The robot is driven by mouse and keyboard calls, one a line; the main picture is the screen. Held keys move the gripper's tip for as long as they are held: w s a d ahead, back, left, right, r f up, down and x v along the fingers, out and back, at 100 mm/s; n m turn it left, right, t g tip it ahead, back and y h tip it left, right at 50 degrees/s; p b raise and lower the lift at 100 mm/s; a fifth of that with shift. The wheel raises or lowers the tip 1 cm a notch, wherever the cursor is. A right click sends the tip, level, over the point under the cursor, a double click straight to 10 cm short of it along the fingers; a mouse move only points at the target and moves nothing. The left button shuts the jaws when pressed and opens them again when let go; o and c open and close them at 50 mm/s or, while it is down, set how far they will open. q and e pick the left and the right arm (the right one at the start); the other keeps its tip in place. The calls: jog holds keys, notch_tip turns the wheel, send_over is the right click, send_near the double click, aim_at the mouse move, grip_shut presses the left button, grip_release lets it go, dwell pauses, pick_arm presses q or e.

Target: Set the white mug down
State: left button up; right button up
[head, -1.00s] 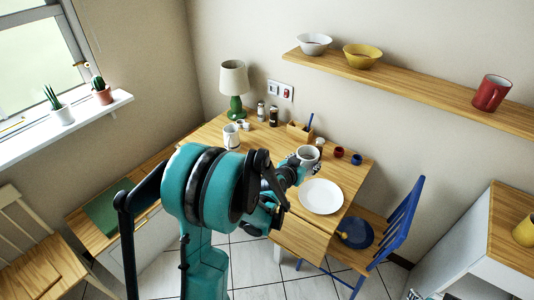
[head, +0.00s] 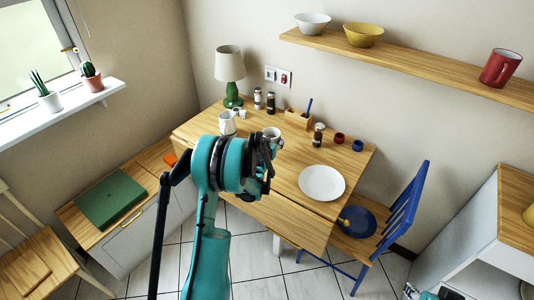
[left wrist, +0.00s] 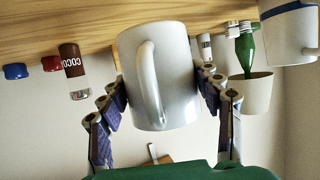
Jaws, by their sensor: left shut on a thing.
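The white mug (head: 271,133) is held over the middle-back of the wooden table (head: 290,205), left of the white plate (head: 322,183). My left gripper (head: 268,147) is shut on it. In the left wrist view, the white mug (left wrist: 165,85) sits between the two fingers of my left gripper (left wrist: 160,90), its handle facing the camera. That view is turned upside down, with the tabletop at the top. I cannot tell whether the mug's base touches the table. My arm hides part of the table. My right gripper does not show clearly.
A second white mug (head: 226,123) stands left of the held one, near the green lamp (head: 231,75). Shakers (head: 271,103), a wooden caddy (head: 298,119), a brown-topped jar (head: 318,135) and red and blue cups (head: 357,145) line the back. The table's right front is clear around the plate.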

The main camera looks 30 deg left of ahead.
pick_arm(q)
jog(key=shift+s+a+f, duration=0.45)
jog(key=shift+a+f, duration=0.05)
jog(key=shift+a, duration=0.2)
notch_tip(320, 180, down, 4)
jog(key=shift+f+b, duration=0.1)
jog(key=shift+b, duration=1.15)
jog(key=o, duration=1.4)
